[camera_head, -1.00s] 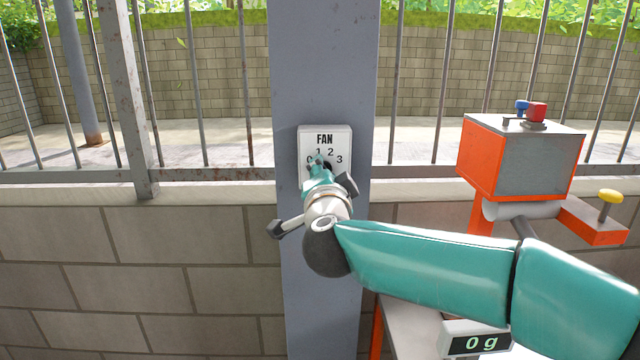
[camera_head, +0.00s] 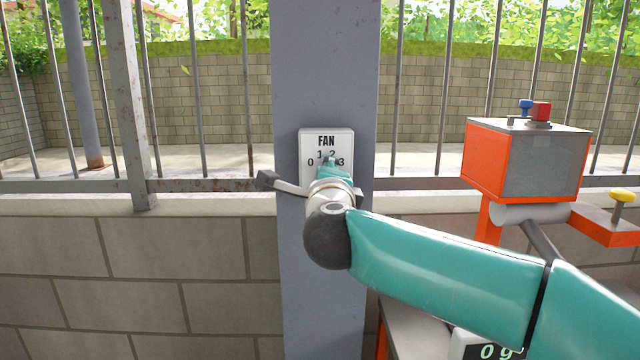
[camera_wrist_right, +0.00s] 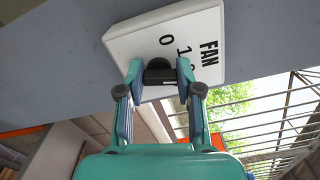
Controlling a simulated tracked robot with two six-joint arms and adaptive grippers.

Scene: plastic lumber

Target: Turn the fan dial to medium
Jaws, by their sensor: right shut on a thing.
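The fan panel (camera_head: 313,143) is a white box marked FAN with 0, 1, 2 and 3, fixed to a grey post. It also shows tilted in the right wrist view (camera_wrist_right: 135,40). The black dial (camera_wrist_right: 160,75) sits between the fingertips of my right gripper (camera_wrist_right: 160,68), one finger on each side, and the gripper is shut on it. In the head view my right gripper (camera_head: 328,167) covers the dial. I cannot tell which number the dial points to. My left gripper is not in view.
The grey post (camera_head: 325,70) stands before a block wall (camera_head: 150,260) and metal railings. To the right is an orange and grey box (camera_head: 530,160) with a red and a blue piece on top and a yellow knob (camera_head: 622,195) beside it. A digital display (camera_head: 485,348) is at the bottom.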

